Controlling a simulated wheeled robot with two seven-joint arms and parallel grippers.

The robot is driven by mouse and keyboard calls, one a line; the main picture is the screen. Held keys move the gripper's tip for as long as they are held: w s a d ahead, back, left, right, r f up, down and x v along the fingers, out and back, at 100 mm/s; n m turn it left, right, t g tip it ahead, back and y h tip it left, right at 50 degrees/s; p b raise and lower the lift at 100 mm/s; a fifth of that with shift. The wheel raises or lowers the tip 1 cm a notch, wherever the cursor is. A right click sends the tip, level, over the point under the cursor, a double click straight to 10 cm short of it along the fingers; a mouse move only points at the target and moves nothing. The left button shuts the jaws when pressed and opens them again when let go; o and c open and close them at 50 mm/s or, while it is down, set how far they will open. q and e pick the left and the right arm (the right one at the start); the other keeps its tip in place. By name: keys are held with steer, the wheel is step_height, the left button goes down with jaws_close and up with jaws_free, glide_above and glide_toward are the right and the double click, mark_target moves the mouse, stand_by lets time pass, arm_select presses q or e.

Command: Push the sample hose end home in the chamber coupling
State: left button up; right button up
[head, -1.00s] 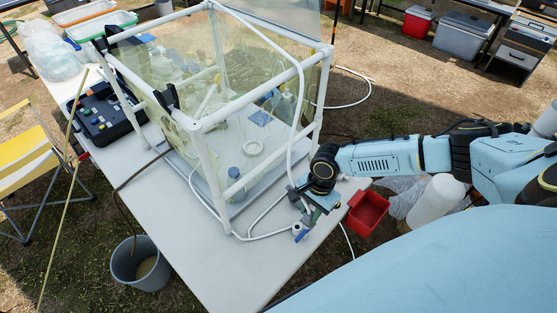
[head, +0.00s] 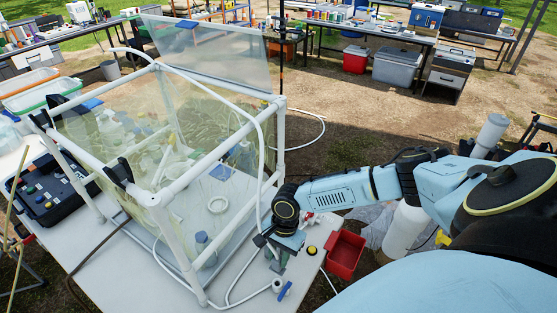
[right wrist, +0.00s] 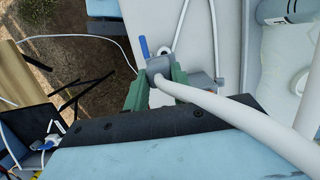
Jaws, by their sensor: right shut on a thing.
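My right gripper (head: 275,257) is low over the right side of the table, beside the clear chamber (head: 150,208) with its white pipe frame. In the right wrist view its green fingers (right wrist: 158,88) are shut on the white sample hose (right wrist: 225,107), close to its end. The hose (head: 258,125) also shows in the head view, looping over the chamber and down to the gripper. A grey fitting (right wrist: 159,65) with a blue lever (right wrist: 144,47) lies right at the fingertips. The fitting hides the hose tip, so I cannot tell how deep it sits. My left gripper is out of view.
A red bin (head: 345,255) stands right of the table. A black control case (head: 48,190) sits on the table's left end. More white hose (head: 240,287) lies on the tabletop. The front of the table (head: 130,283) is clear.

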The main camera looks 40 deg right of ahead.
mark_target(278, 271)
steer(key=shift+d+b+x, duration=0.2)
steer(key=shift+b+x, duration=0.2)
steer(key=shift+x, duration=0.4)
steer(key=shift+d+b+x, duration=0.15)
steer(key=shift+b+x, duration=0.3)
steer(key=shift+x, duration=0.35)
steer(key=shift+d+b+x, duration=0.2)
steer(key=shift+b+x, duration=0.2)
steer(key=shift+x, duration=0.4)
steer(key=shift+w+f, duration=0.1)
steer(key=shift+w, duration=0.1)
steer(key=shift+p, duration=1.1)
steer(key=shift+d+b+x, duration=0.25)
steer(key=shift+b+x, duration=0.5)
steer(key=shift+x, duration=0.35)
steer(key=shift+d+b+x, duration=0.25)
steer(key=shift+b+x, duration=0.45)
steer(key=shift+x, duration=0.35)
steer(key=o, duration=0.9)
steer(key=shift+w+f, duration=0.15)
steer(key=shift+o, duration=0.2)
steer(key=s+p+v, duration=0.1)
steer(key=v, duration=1.2)
steer(key=shift+w+r, duration=0.2)
steer(key=shift+w, duration=0.3)
